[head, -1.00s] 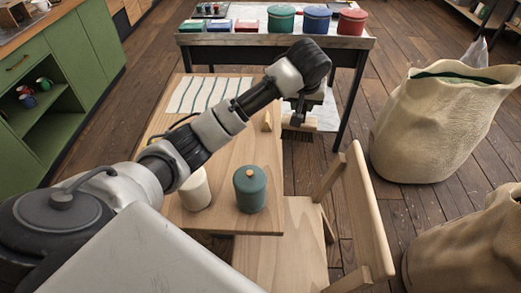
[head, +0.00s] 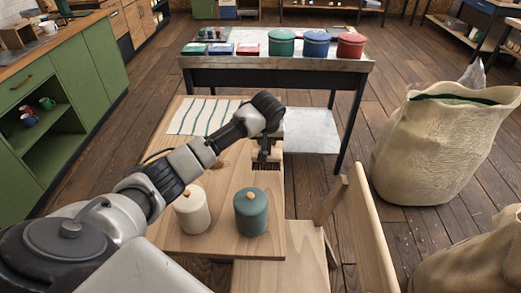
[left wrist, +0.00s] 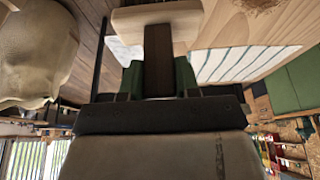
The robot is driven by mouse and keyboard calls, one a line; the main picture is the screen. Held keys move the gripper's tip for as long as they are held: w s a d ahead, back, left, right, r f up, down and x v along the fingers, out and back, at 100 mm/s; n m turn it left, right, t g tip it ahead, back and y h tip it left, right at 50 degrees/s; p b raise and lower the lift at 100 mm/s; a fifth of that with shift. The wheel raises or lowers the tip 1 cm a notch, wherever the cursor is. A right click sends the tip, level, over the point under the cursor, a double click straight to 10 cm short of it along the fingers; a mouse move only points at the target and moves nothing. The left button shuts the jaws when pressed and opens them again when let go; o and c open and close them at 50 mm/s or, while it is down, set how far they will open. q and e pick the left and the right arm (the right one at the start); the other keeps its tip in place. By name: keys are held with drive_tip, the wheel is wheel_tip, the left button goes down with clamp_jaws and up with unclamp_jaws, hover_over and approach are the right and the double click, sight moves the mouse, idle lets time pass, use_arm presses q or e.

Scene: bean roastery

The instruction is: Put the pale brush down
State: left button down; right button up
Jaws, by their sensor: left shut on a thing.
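The pale brush (head: 267,157), with a light wooden block and dark bristles pointing down, hangs from my left gripper (head: 264,146). My left gripper is shut on it. In the head view it shows over the right part of the wooden table (head: 225,165), near the right edge. I cannot tell whether the bristles touch the tabletop. In the left wrist view the brush's pale block (left wrist: 157,19) shows at the top, beyond the gripper. My right gripper is not in view.
A striped cloth (head: 203,116), a cream canister (head: 192,213) and a teal canister (head: 251,215) are on the table. A wooden chair (head: 370,230) stands at its right. A metal table (head: 230,62) with several tins is behind. Sacks (head: 430,150) stand at right.

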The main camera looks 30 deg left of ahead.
use_arm(q)
drive_tip(key=shift+s+a+f, duration=0.3)
drive_tip(key=shift+a+f, duration=0.25)
drive_tip(key=shift+a, duration=0.25)
drive_tip(key=shift+a+f, duration=0.1)
drive_tip(key=shift+f, duration=1.95)
drive_tip(key=shift+f, duration=0.15)
drive_tip(key=c, duration=0.8)
unclamp_jaws()
drive_tip(key=v, duration=1.2)
drive_tip(key=shift+p, duration=0.35)
